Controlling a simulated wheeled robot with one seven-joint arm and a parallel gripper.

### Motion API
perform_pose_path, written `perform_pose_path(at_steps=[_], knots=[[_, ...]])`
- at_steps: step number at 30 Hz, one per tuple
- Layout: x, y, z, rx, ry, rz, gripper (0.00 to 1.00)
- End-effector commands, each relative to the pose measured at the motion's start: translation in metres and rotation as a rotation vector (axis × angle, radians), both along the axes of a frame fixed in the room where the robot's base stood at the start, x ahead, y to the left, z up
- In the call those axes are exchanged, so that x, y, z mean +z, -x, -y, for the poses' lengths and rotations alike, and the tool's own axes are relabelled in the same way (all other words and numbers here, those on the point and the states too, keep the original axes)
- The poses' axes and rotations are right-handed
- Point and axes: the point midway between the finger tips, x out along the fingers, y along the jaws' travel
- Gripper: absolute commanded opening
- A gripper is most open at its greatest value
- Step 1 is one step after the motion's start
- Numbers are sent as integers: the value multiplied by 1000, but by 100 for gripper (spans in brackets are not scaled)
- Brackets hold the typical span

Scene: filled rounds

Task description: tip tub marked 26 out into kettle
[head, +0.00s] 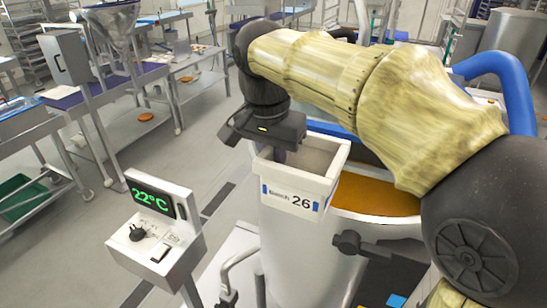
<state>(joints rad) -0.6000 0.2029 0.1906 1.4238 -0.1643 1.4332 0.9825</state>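The tub marked 26 (293,200) is a white, square-topped tub with a blue-edged label on its near side. It is upright, over the left part of the kettle in the head view. Its inside looks pale grey; I cannot tell what it holds. My gripper (277,152) is at the tub's far-left wall, with a dark finger showing inside the rim. It appears shut on that wall, though the other finger is hidden. The kettle (300,250) is a large pale round vessel with an orange-brown filling (372,195). My arm hides much of its far and right side.
A control box (160,225) reading 22°C stands left of the kettle. A bent pipe with a tap (230,285) is at the kettle's front left. A thick blue hose (505,80) curves behind my arm. Steel tables (175,75) stand further left, with open grey floor between.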

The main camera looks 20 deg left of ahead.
Motion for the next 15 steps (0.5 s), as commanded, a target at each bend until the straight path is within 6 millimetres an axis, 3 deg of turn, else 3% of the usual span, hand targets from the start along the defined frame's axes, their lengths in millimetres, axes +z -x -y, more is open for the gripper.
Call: perform_pose_path(at_steps=[15], knots=[[43, 0, 0, 0, -1, 0, 0]])
